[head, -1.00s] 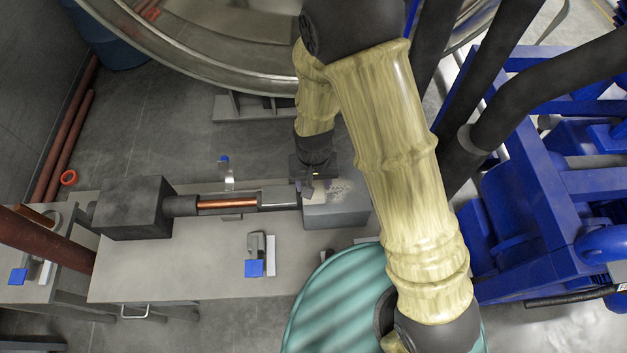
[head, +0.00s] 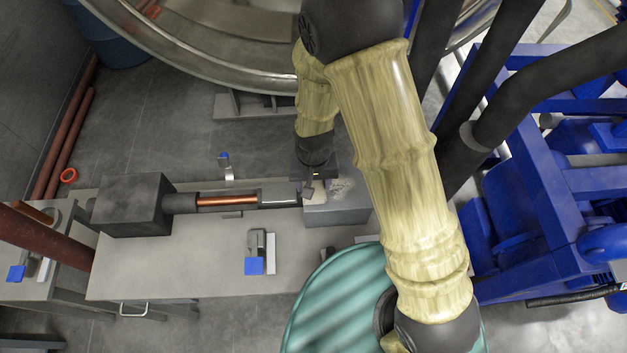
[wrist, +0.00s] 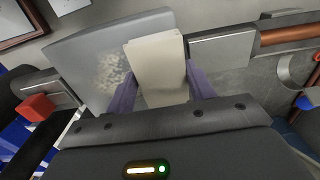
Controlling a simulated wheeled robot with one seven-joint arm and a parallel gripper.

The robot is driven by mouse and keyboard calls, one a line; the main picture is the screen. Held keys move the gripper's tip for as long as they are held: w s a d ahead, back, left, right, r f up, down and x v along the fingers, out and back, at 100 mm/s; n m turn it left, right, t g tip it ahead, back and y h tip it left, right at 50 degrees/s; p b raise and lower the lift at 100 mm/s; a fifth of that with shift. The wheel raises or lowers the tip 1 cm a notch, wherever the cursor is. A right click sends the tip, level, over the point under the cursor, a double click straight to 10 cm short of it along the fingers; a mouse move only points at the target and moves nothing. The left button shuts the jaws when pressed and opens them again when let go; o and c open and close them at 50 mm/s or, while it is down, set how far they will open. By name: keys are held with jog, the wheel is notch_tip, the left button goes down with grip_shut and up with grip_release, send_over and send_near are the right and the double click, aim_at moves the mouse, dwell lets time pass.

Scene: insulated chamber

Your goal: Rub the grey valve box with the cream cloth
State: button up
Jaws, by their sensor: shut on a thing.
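The grey valve box (head: 352,212) stands at the right end of the pipe run on the bench. A pale speckled patch marks its top, and it also shows in the wrist view (wrist: 75,55). My gripper (head: 309,186) is over the left part of the box. In the wrist view my gripper (wrist: 160,88) is shut on the cream cloth (wrist: 157,62), a folded pad between the two purple fingers. The cloth lies over or against the box top beside the patch; I cannot tell whether it touches. In the head view only a small bit of cloth shows.
A copper pipe (head: 227,201) joins the box side to a dark insulated block (head: 132,205) on the grey bench (head: 190,270). A small blue-tagged clamp (head: 256,258) stands in front. A teal drum (head: 325,300) is near the front right, blue machinery (head: 530,200) at right.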

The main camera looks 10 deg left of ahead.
aim_at(345, 188)
jog(key=shift+w+f, duration=0.1)
jog(key=shift+f, duration=0.3)
jog(key=shift+w+d+r+b, duration=0.1)
jog(key=shift+w+d+b, duration=0.15)
jog(key=shift+d, duration=0.75)
jog(key=shift+w+d+r+b, duration=0.1)
jog(key=shift+w+d, duration=0.15)
jog(key=shift+d, duration=0.75)
jog(key=shift+w+d+f, duration=0.1)
jog(key=shift+w+d, duration=0.15)
jog(key=shift+d, duration=0.75)
jog(key=shift+w+d+f, duration=0.1)
jog(key=shift+w+d, duration=0.1)
jog(key=shift+d, duration=0.75)
jog(key=shift+b, duration=0.3)
